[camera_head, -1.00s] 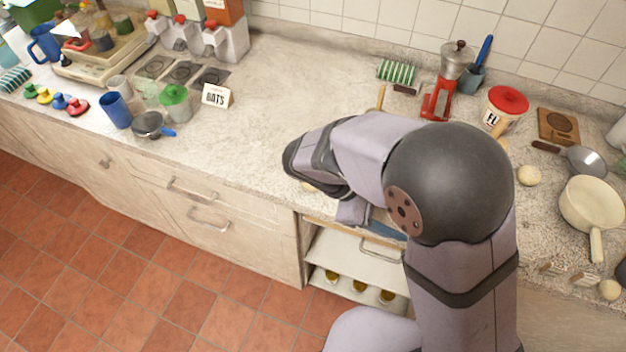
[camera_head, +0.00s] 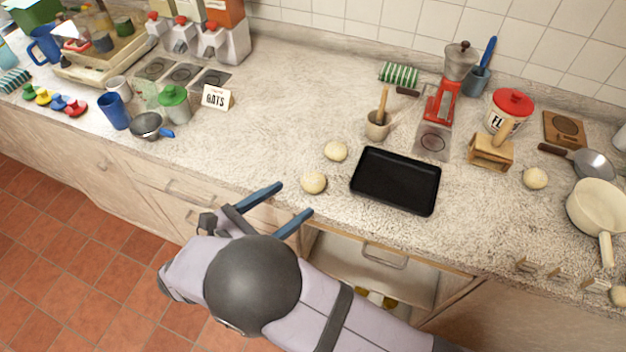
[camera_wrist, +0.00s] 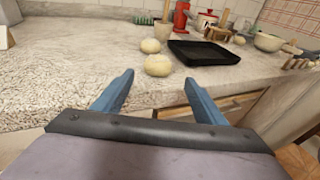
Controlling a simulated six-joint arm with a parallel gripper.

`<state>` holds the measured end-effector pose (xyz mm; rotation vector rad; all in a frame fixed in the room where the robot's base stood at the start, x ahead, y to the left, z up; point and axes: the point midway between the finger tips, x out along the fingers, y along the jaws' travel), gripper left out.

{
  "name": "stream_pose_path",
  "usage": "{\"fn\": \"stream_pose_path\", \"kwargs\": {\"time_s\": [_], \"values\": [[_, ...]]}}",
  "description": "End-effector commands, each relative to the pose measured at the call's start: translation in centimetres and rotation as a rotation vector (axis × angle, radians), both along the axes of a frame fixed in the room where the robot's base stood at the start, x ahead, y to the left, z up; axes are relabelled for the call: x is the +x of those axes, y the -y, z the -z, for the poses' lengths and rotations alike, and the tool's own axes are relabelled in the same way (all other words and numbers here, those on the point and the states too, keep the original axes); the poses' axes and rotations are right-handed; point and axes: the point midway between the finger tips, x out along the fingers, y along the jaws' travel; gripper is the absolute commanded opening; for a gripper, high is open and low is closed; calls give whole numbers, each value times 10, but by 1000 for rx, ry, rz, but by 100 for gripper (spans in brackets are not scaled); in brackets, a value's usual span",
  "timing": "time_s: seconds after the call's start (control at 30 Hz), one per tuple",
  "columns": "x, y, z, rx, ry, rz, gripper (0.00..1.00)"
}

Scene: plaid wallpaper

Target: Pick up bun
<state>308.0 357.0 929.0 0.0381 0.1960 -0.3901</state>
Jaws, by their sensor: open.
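Two pale round buns lie on the counter left of the black tray (camera_head: 396,180). The nearer bun (camera_head: 313,182) is close to the counter's front edge, and the other bun (camera_head: 336,151) is just behind it. Another bun (camera_head: 535,178) lies farther right. My gripper (camera_head: 288,200) is open and empty at the counter's front edge, its blue fingers pointing toward the nearer bun. In the wrist view the nearer bun (camera_wrist: 158,65) is ahead of and between the fingertips (camera_wrist: 158,80), apart from them; the second bun (camera_wrist: 150,46) is behind it.
A mortar with pestle (camera_head: 377,124) and a red grinder (camera_head: 440,100) stand behind the tray. A wooden press (camera_head: 491,150) and a cream pan (camera_head: 597,207) are at right. An open drawer (camera_head: 380,270) is below the counter.

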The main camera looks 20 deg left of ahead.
Motion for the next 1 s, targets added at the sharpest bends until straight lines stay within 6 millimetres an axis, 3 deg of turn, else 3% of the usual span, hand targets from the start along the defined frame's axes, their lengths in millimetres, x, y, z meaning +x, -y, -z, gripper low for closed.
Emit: {"fn": "stream_pose_path", "kwargs": {"time_s": [0.37,0.7,1.0], "values": [[17,6,1,0,-1,3,65],[55,17,6,0,-1,3,65],[60,19,9,1,-1,1,65]]}}
